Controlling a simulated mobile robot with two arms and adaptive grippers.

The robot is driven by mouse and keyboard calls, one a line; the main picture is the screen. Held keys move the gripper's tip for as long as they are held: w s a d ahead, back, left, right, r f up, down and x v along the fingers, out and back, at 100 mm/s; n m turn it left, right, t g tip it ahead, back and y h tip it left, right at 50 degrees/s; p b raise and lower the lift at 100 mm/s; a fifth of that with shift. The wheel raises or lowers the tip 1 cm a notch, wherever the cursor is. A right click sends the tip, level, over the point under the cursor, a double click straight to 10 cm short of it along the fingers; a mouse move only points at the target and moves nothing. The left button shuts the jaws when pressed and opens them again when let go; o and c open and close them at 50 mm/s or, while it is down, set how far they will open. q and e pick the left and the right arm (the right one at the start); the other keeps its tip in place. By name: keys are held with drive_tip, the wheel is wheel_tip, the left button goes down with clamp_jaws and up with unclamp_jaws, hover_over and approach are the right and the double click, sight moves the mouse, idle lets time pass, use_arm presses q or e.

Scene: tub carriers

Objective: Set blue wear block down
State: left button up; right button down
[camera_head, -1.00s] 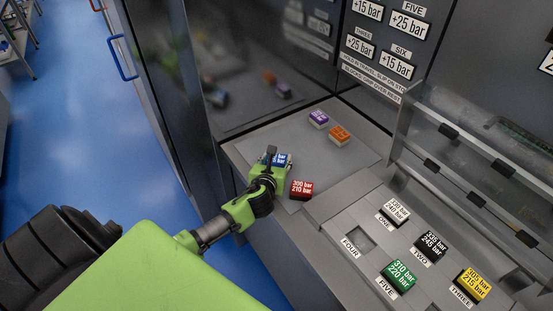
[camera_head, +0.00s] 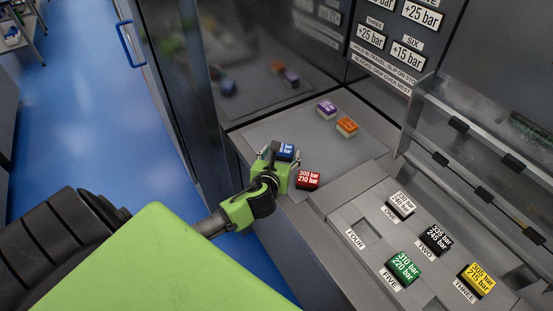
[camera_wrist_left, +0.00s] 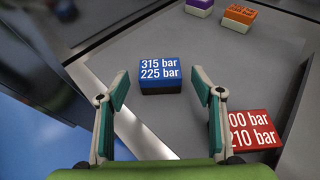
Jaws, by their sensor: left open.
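The blue wear block (camera_head: 286,151), marked 315 bar 225 bar, rests upright on the grey mat (camera_head: 262,134) near its left edge. My left gripper (camera_head: 277,160) is just in front of it. In the left wrist view the blue block (camera_wrist_left: 160,73) sits ahead of and between the open fingers (camera_wrist_left: 160,92), with gaps on both sides. Nothing is held. My right gripper is not in view.
A red block (camera_head: 308,180) lies close to the gripper's right finger. Purple (camera_head: 327,109) and orange (camera_head: 347,126) blocks stand farther back. White, black, green and yellow blocks sit on the slotted panel (camera_head: 348,221), under a raised clear cover (camera_head: 480,150).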

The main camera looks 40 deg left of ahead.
use_arm(q)
drive_tip(key=v, duration=0.7)
drive_tip(key=shift+s+r, duration=0.15)
drive_tip(key=shift+s, duration=0.05)
idle(1.4)
